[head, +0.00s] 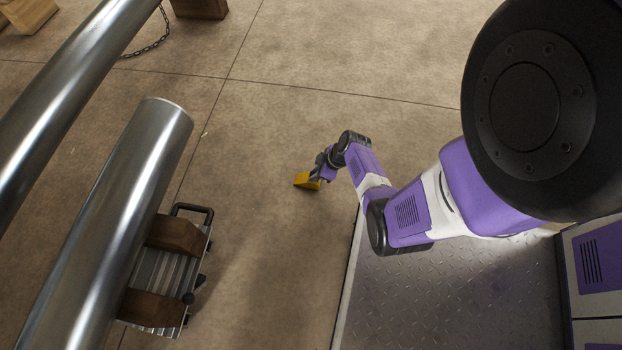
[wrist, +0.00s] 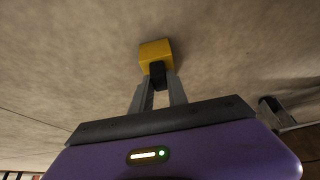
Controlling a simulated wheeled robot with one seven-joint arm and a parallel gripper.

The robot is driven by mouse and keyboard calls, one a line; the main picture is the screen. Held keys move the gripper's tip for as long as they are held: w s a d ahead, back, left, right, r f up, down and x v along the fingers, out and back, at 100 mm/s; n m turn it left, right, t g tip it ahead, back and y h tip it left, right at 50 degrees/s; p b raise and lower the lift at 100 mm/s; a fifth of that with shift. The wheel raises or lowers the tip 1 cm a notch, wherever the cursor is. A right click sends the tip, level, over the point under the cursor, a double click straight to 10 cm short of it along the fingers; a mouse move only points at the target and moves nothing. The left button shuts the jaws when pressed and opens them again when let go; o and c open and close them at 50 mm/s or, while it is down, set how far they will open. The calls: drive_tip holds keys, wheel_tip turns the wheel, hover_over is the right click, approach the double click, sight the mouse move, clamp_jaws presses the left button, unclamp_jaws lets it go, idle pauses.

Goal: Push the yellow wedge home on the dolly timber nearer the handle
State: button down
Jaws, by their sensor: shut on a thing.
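The yellow wedge (head: 306,181) is held at the end of my arm, over bare floor in the head view; it also shows in the wrist view (wrist: 155,52). My gripper (head: 317,178) is shut on the wedge, and its fingertips (wrist: 157,77) meet on a dark part at the wedge's near side. The dolly (head: 160,275) stands at the lower left, with a black handle (head: 194,212) at its upper end. The timber nearer the handle (head: 178,235) lies across it beside a steel pipe (head: 125,220). The wedge is apart from this timber, to its right.
The dolly's second timber (head: 152,307) lies farther from the handle. Another long pipe (head: 65,85) runs at the upper left. Wooden blocks (head: 200,7) and a chain (head: 150,45) are at the top. The floor between the wedge and the dolly is clear.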

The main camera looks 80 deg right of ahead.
drive_tip(key=shift+r+p, duration=2.65)
drive_tip(key=shift+r, duration=0.4)
